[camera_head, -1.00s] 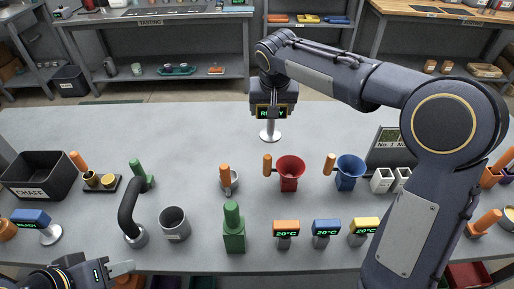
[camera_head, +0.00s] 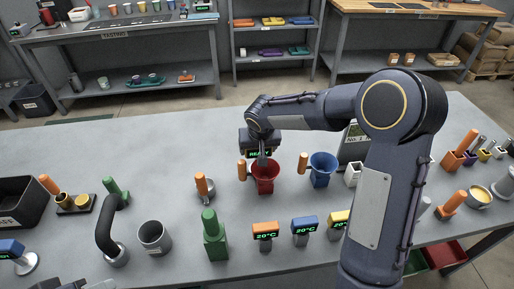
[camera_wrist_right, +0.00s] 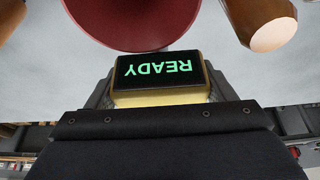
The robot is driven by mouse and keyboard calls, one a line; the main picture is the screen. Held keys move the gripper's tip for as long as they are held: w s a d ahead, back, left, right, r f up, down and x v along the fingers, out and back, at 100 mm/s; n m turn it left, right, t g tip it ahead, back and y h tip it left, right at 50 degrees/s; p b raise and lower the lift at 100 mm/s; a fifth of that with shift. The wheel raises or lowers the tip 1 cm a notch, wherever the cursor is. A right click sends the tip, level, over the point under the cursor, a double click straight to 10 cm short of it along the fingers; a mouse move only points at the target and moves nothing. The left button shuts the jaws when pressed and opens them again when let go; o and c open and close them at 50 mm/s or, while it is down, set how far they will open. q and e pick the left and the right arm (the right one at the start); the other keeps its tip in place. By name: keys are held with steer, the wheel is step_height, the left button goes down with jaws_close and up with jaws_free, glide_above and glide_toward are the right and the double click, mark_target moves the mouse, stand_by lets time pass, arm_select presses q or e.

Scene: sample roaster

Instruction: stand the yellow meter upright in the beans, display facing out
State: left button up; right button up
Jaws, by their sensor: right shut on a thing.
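My right gripper (camera_head: 260,150) is shut on the yellow meter. In the right wrist view the meter's yellow casing (camera_wrist_right: 160,97) and its dark display show, with green READY upside down in that picture. In the head view the meter (camera_head: 258,154) is mostly hidden by the gripper, and a thin grey part hangs below it at the red cup's rim. The red cup (camera_head: 263,178) stands just in front; it also shows in the wrist view (camera_wrist_right: 130,20). I cannot tell whether beans are inside it. Only an edge of my left gripper (camera_head: 75,284) shows at the bottom.
A blue cup (camera_head: 322,170) stands right of the red one. Orange (camera_head: 265,230), blue (camera_head: 304,224) and yellow (camera_head: 338,218) 20°C displays stand at the front. A green-handled block (camera_head: 215,238) and a grey cup (camera_head: 154,237) are to the left.

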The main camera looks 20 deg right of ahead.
steer(key=shift+w+a+f, duration=0.1)
steer(key=shift+a+f, duration=0.15)
steer(key=shift+f, duration=0.3)
steer(key=shift+f, duration=0.1)
steer(key=o, duration=1.4)
